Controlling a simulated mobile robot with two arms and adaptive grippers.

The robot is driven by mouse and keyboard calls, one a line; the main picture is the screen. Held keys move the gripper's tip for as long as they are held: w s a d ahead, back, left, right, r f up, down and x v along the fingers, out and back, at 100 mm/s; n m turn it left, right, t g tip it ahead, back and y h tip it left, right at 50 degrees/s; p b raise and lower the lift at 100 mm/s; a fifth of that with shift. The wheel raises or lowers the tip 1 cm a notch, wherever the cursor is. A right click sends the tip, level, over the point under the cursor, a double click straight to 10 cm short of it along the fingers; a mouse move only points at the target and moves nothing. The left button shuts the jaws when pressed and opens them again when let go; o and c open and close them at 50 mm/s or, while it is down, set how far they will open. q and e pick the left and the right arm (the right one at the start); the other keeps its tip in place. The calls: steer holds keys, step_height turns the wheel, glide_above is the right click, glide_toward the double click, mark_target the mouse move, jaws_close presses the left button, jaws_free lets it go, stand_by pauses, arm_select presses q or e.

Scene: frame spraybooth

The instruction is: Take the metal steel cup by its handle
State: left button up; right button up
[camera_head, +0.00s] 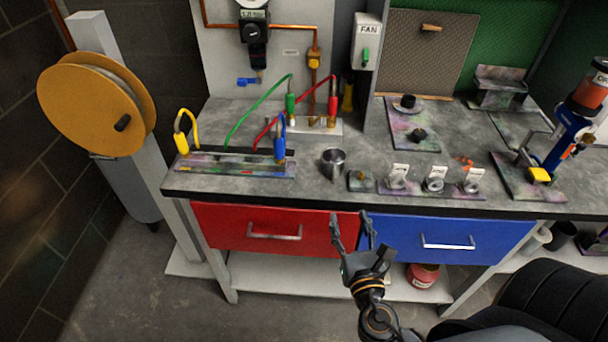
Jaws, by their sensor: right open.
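A small metal steel cup (333,162) stands upright on the grey bench top, near the front edge and around the middle of the bench. Its handle is too small to make out clearly. My right gripper (351,217) is in front of the bench, below and slightly right of the cup, with its fingers pointing up toward the bench edge. It is open and empty, apart from the cup. My left gripper is not in view.
Right of the cup are a small block (360,180) and several labelled rings on a tray (430,187). Left is a rack (235,167) with yellow and blue handled tools. Red (227,231) and blue (399,235) drawers are below. The bench behind the cup holds hose fittings (308,124).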

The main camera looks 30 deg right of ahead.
steer(key=w+d+r+p, duration=0.2)
steer(key=w, duration=0.1)
glide_toward(336, 167)
steer(key=shift+w+d+p, duration=0.3)
steer(key=shift+w+d, duration=0.1)
steer(key=shift+w, duration=0.2)
steer(key=p+x, duration=0.1)
steer(key=x, duration=0.4)
steer(key=shift+w+a, duration=0.1)
steer(key=shift+w, duration=0.15)
steer(key=shift+w+f, duration=0.15)
steer(key=shift+w, duration=0.15)
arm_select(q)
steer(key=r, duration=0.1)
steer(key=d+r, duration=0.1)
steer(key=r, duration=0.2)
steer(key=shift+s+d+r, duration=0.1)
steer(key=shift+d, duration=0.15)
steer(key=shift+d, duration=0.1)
arm_select(e)
steer(key=shift+s, duration=0.1)
steer(key=shift+c, duration=0.5)
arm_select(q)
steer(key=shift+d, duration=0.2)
arm_select(e)
jaws_close()
